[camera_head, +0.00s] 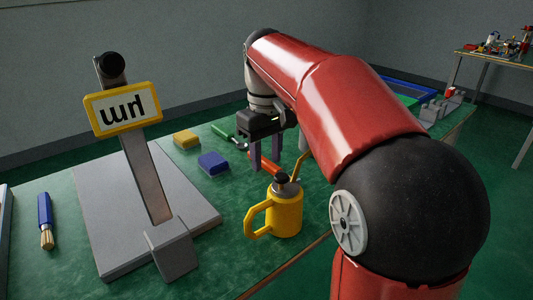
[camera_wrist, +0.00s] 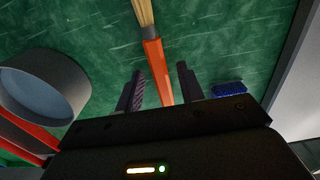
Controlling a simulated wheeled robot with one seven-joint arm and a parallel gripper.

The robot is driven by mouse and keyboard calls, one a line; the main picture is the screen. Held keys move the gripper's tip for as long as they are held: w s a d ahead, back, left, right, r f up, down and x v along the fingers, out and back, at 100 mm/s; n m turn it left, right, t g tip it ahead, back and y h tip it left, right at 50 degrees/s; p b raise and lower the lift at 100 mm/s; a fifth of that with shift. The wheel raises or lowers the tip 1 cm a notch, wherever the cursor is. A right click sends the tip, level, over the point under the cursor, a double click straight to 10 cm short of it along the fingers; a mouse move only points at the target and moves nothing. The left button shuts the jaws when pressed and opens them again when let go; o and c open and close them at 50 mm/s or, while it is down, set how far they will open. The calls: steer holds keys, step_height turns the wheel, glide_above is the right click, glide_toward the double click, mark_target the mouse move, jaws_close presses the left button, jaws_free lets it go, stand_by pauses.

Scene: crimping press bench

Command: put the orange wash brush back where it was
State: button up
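The orange wash brush (camera_wrist: 155,62) shows in the wrist view with its tan bristles (camera_wrist: 144,12) toward the top edge. Its orange handle runs down between the two fingers of my gripper (camera_wrist: 160,88). There is a visible gap on each side of the handle, so my gripper is open. In the head view my gripper (camera_head: 266,155) points down over the bench, with the orange handle (camera_head: 259,161) low by its fingers. The brush's bristle end is not clear there, near the yellow can. I cannot tell the exact height of the fingers relative to the handle.
A yellow can (camera_head: 286,212) stands close in front of my gripper. A blue block (camera_head: 213,163) and a yellow block (camera_head: 186,138) lie to the left. The grey press (camera_head: 150,190) and a blue-handled brush (camera_head: 45,218) are farther left. A grey round container (camera_wrist: 45,88) shows in the wrist view.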

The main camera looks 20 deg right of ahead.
mark_target(264, 160)
steer(key=shift+f, duration=0.1)
steer(key=shift+f+b, duration=0.25)
steer(key=shift+b, duration=0.35)
steer(key=r, duration=0.2)
steer(key=r+p, duration=0.1)
steer(key=r, duration=0.2)
steer(key=r+p, duration=0.1)
steer(key=r, duration=0.1)
steer(key=shift+w+a+r, duration=0.2)
steer(key=shift+a+r, duration=0.05)
steer(key=shift+r, duration=0.4)
